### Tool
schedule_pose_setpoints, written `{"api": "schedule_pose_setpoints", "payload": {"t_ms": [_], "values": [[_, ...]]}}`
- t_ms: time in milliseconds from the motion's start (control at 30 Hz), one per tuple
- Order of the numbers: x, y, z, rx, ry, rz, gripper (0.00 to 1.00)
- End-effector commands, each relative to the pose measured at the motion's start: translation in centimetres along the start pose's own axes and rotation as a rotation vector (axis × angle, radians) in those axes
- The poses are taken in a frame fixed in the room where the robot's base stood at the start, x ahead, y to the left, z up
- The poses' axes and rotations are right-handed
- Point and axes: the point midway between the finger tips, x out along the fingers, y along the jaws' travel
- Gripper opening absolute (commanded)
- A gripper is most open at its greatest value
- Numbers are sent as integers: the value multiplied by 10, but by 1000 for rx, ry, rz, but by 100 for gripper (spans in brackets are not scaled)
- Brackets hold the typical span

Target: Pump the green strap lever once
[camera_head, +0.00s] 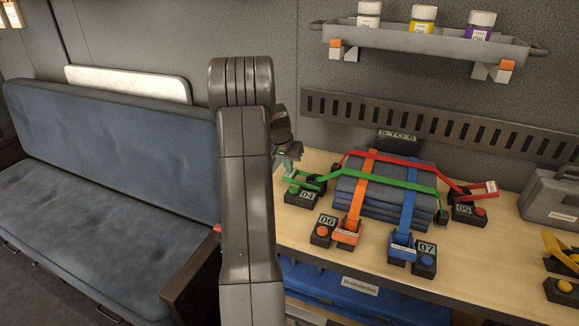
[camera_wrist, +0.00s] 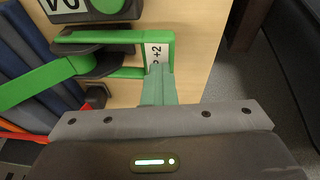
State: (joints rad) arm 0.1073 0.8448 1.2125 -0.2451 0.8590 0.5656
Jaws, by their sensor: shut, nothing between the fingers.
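The green strap (camera_head: 400,181) runs across a stack of folded blue blankets (camera_head: 375,190) on a wooden bench. At its left end is the ratchet block marked 04 (camera_head: 301,196) with a green button. In the wrist view, the green lever (camera_wrist: 115,37) is a frame with a white "+2" label (camera_wrist: 157,52) at its outer end. My gripper (camera_wrist: 157,72) is shut and empty, its fingertips over or against the label end of the lever; I cannot tell whether they touch. In the head view my gripper (camera_head: 291,151) shows partly behind my arm, just above the lever end.
Orange strap block 06 (camera_head: 322,230), blue strap block 07 (camera_head: 425,259) and red strap block 05 (camera_head: 467,210) stand nearby. A slotted rail (camera_head: 430,121) and a shelf with bottles (camera_head: 420,45) are on the wall. A blue sofa (camera_head: 110,160) stands left.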

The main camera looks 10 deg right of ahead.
Motion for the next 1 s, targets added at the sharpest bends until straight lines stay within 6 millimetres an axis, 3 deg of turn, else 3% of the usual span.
{"api": "schedule_pose_setpoints", "payload": {"t_ms": [167,400,700,1000], "values": [[-4,0,1,0,-3,-2,0],[-51,14,-7,1,3,-3,0],[-110,0,-5,-2,4,-3,0],[-138,-5,-5,-2,1,-1,0]]}}
